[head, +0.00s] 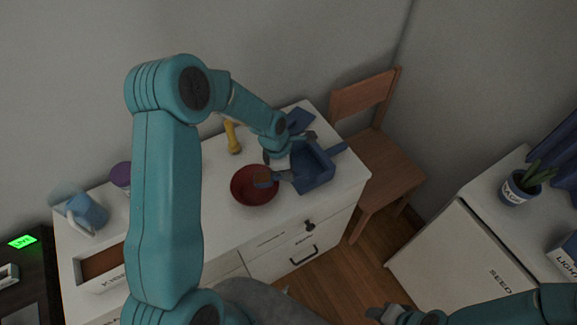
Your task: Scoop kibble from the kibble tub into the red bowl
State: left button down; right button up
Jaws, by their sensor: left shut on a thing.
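The red bowl (246,194) stands on the white cabinet top, right of its middle. The kibble tub (105,283), a white box with brown contents and a partly hidden label, sits at the cabinet's left front. My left gripper (282,168) is just right of the bowl, shut on a small scoop (278,177). The scoop's end, with brown matter in or on it, is above the bowl; whether it touches the rim I cannot tell. My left forearm hides part of the tub and cabinet top. My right gripper (382,314) is low in the view, away from the cabinet; its jaws are unclear.
A blue open container (314,172) stands close right of my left gripper. A yellow object (232,138) stands behind the bowl. A blue jug (88,211) and purple-lidded jar (121,176) are at left. A wooden chair (376,165) and a white cabinet with a plant (519,188) are right.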

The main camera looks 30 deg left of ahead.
pick_arm(q)
jog(key=shift+s+a+r+t+h, duration=0.15)
jog(key=shift+a+r+t+h, duration=0.15)
jog(key=shift+r+t+h, duration=0.15)
jog(key=shift+s+a+r+t+h, duration=0.1)
jog(key=shift+a+r+t+h, duration=0.25)
jog(key=shift+r+h, duration=0.2)
jog(key=b, duration=0.4)
jog(key=shift+s+h, duration=0.1)
jog(key=shift+h, duration=0.3)
jog(key=shift+r, duration=0.4)
